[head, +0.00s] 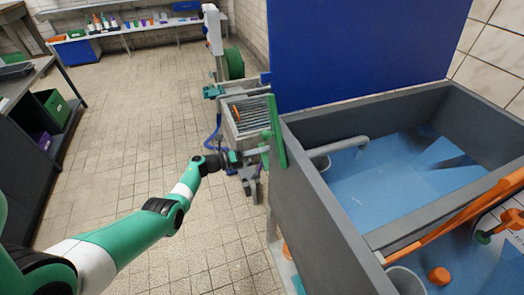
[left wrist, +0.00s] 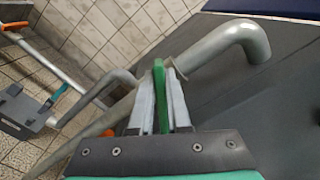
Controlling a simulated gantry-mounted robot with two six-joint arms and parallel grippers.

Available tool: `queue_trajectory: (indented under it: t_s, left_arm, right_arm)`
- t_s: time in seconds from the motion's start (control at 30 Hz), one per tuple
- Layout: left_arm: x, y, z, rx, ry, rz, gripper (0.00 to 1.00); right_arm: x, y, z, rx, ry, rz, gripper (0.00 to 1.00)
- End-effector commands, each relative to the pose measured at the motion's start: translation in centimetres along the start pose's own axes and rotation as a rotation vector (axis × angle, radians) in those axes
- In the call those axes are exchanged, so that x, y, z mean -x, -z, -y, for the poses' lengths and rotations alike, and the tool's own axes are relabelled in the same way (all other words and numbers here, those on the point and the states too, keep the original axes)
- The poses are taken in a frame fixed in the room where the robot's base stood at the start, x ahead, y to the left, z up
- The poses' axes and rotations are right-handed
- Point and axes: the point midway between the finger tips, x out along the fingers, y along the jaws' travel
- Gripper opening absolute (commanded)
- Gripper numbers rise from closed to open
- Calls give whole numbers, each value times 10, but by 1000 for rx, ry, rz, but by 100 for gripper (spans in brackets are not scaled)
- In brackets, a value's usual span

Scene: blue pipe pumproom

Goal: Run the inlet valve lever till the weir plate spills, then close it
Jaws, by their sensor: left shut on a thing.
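My left gripper (head: 258,155) reaches the near outer wall of the grey tank (head: 325,215). In the left wrist view its two pale fingers (left wrist: 160,98) are shut on a narrow green lever (left wrist: 159,80), which stands between them. In the head view a green bar (head: 276,132) stands upright at the tank's left corner, right beside the gripper. A grey bent pipe (head: 342,147) reaches over the tank's inside, which shows blue. I cannot make out a weir plate or any spilling water. My right gripper is not in view.
A slatted grey box (head: 250,113) and a green reel (head: 235,64) stand beyond the gripper. An orange bar (head: 450,222) crosses the tank at right. A dark shelf with crates (head: 52,108) stands at left. The tiled floor between is clear.

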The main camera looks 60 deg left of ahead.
Motion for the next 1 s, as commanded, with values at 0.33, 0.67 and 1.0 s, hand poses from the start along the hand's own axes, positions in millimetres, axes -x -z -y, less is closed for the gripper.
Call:
queue_trajectory:
  t_s: [0.33,0.67,1.0]
  left_arm:
    - [0,1,-8,322,0,0,0]
    - [0,3,-13,540,0,1,0]
    - [0,5,-15,626,0,0,0]
  right_arm:
    - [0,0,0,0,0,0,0]
    - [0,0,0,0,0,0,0]
    - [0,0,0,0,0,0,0]
